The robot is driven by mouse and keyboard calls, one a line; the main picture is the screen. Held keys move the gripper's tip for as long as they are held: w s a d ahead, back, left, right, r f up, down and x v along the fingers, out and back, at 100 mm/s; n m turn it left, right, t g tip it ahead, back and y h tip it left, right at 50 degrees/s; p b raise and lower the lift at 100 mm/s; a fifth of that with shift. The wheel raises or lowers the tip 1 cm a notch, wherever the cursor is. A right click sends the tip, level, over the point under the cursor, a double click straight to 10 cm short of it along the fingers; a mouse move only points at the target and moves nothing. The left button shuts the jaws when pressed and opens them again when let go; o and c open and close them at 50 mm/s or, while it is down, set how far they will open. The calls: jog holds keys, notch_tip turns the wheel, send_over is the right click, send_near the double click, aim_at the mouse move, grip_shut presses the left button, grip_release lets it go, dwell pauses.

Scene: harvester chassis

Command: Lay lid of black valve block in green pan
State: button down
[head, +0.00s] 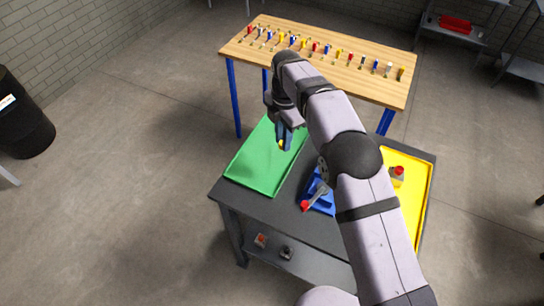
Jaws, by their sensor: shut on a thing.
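The green pan (255,172) lies on the left of the dark table. My gripper (283,146) points down over the pan's right part. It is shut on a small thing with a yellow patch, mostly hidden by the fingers. I cannot tell whether this is the lid, or whether it touches the pan floor. I cannot make out the black valve block for certain; my arm covers much of the table's middle.
A blue tray (314,199) with a red-tipped grey lever (310,200) lies right of the pan, partly behind my arm. A yellow tray (419,205) holds a red-topped piece (398,172). Behind, a wooden bench (345,79) carries a row of small coloured tools.

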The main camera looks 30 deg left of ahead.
aim_at(268, 170)
jog(key=shift+m, duration=0.4)
jog(key=s+a+b, duration=0.1)
jog(key=a, duration=0.1)
jog(key=s+a+f+b, duration=0.1)
jog(key=s+a, duration=0.1)
jog(key=shift+w+d+f+p, duration=0.1)
jog(key=shift+f+p, duration=1.05)
jog(key=shift+f, duration=3.85)
jog(key=shift+f, duration=0.2)
jog(key=c, duration=1.6)
grip_release()
jog(key=shift+r, duration=0.1)
notch_tip(268, 170, up, 12)
jog(key=b, duration=0.2)
jog(key=shift+r+b, duration=0.15)
jog(key=shift+b, duration=0.15)
